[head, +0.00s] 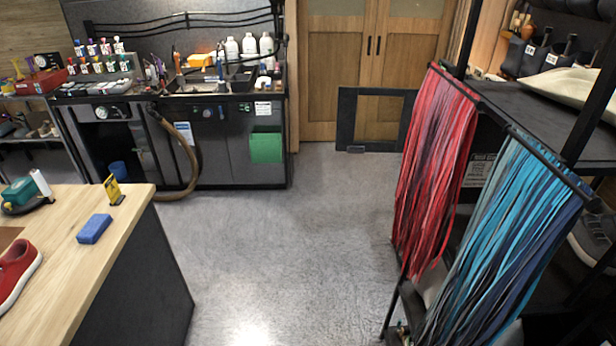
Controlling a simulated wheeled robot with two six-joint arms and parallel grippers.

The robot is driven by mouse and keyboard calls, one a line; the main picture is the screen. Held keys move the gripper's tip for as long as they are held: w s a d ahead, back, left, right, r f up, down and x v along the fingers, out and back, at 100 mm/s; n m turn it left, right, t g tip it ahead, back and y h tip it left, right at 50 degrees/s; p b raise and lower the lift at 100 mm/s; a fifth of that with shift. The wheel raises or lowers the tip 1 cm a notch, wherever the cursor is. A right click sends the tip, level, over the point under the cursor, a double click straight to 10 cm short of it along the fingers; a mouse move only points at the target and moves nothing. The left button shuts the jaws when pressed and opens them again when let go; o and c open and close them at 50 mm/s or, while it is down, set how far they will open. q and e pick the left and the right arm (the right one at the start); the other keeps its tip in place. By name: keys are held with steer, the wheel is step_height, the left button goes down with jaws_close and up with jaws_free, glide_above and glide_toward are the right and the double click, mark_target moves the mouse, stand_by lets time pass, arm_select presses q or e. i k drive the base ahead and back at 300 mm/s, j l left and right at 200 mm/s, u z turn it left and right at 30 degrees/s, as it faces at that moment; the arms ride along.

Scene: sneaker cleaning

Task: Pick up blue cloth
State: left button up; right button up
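A small blue rectangular block (95,229) lies on the wooden workbench (132,212) at the left, near its right edge. It may be a folded cloth or a sponge; I cannot tell which. Long blue strips (515,235) hang from a bar on the rack at the right; they look like laces or strips of fabric. Neither of my grippers is in view.
Red strips (436,160) hang on the black rack. A cluttered black counter (225,140) stands at the back. Grey floor (290,240) between is clear.

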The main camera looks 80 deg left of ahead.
mark_target(98, 223)
steer(key=k+u, duration=0.1)
steer(key=u, duration=1.75)
steer(key=i+l+u, duration=0.1)
steer(key=u, duration=2.35)
steer(key=z, duration=2)
steer(key=i+j, duration=0.55)
steer(key=j, duration=0.15)
steer(key=i+j, duration=1.05)
steer(key=j, duration=0.3)
